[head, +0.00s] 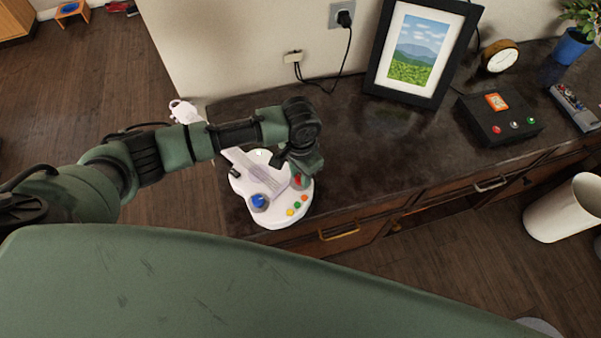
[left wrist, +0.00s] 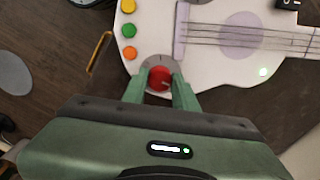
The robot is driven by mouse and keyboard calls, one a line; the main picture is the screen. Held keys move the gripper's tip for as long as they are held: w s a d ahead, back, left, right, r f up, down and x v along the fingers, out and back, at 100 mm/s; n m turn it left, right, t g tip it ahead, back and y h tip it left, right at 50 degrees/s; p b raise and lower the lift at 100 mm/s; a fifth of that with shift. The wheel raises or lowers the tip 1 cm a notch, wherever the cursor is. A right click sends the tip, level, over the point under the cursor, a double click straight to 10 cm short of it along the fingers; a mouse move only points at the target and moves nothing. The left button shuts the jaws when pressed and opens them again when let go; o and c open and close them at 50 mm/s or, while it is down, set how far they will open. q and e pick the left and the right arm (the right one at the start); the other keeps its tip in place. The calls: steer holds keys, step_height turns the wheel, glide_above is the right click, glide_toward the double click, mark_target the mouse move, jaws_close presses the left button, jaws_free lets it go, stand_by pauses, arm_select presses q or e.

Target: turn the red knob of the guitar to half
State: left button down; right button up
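The white guitar (head: 262,211) lies on the dark counter's left end, its neck pointing away past the edge. Its red knob (head: 299,182) is largely covered by my left gripper (head: 298,174) in the head view. In the left wrist view the red knob (left wrist: 159,77) sits on a grey dial, with the two green fingers of my left gripper (left wrist: 160,84) close on either side of it. Whether both fingers press on the knob is unclear. A blue knob (head: 259,202) and several small coloured buttons (head: 297,206) are on the guitar. My right gripper is not in view.
A framed picture (head: 412,50) stands behind the guitar to the right. Farther right are a black box with buttons (head: 500,118), a clock (head: 500,56) and a plant pot (head: 572,45). A drawer handle (head: 339,232) is below the counter's front edge. The counter's middle is clear.

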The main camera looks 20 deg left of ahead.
arm_select(q)
steer(key=shift+r+m+p, duration=0.1)
steer(key=shift+m+p, duration=0.55)
steer(key=shift+m, duration=0.05)
steer(key=shift+m+p, duration=0.5)
steer(key=shift+m, duration=0.3)
steer(key=m+p, duration=0.1)
steer(key=m, duration=0.2)
steer(key=shift+m+p, duration=0.3)
steer(key=m+p, duration=0.1)
steer(key=m, duration=0.2)
steer(key=shift+m, duration=0.4)
steer(key=m, duration=0.2)
steer(key=shift+m, duration=0.3)
steer(key=m, duration=0.3)
steer(key=shift+m, duration=0.3)
steer(key=m, duration=0.6)
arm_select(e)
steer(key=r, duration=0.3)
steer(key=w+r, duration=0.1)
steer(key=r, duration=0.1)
